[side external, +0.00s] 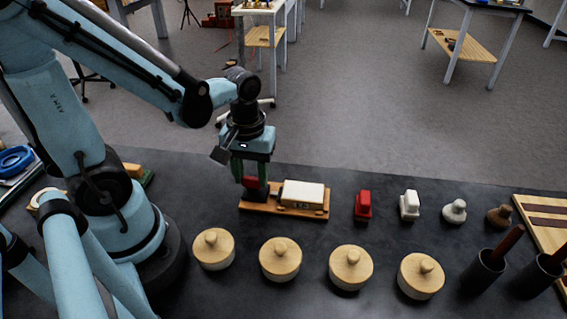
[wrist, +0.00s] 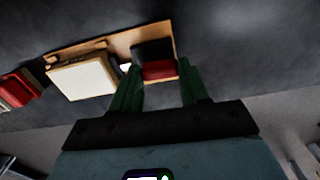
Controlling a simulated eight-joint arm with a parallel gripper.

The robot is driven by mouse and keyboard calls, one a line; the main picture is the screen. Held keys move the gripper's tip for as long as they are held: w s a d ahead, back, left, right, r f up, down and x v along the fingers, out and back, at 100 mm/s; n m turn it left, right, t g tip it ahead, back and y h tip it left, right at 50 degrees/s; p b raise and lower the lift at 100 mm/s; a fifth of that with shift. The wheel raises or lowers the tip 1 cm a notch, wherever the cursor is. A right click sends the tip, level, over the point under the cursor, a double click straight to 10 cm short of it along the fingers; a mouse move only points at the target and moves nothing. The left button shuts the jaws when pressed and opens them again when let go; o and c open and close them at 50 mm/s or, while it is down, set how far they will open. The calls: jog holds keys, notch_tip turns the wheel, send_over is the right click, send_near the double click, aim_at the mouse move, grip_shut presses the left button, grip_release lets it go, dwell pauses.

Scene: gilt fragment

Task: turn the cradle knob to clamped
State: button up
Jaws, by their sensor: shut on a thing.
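The cradle is a wooden base (side external: 268,209) in the middle of the dark table, with a cream-white block (side external: 303,194) on its right part. A red and dark knob (side external: 250,182) is at the base's left end. The knob shows in the wrist view (wrist: 158,70), with the cream block (wrist: 82,80) to its left. My gripper (side external: 251,180) points down over the knob, its green fingers on either side of it. It is shut on the knob, which it partly hides in the side view. No marking of the knob's position can be read.
Several round wooden lidded pots (side external: 281,259) stand in a row in front of the cradle. A red block (side external: 363,205), a white block (side external: 409,205), and grey (side external: 454,211) and brown (side external: 499,217) knobbed pieces stand to its right. Dark cups (side external: 482,272) are at far right.

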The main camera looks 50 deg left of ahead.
aim_at(253, 178)
jog(key=shift+n, duration=0.3)
jog(key=o, duration=1.1)
jog(key=shift+c, duration=0.2)
jog(key=shift+r, duration=0.1)
notch_tip(253, 178, up, 12)
dwell(0.5)
jog(key=w+m+t, duration=0.1)
jog(key=m+t, duration=0.1)
jog(key=m, duration=0.1)
jog(key=w+d+f+m+t, duration=0.1)
jog(key=m+t, duration=0.1)
jog(key=m, duration=0.1)
jog(key=w+d+f+m+t, duration=0.1)
jog(key=w+m+t, duration=0.1)
jog(key=m+t, duration=0.1)
jog(key=shift+f, duration=0.2)
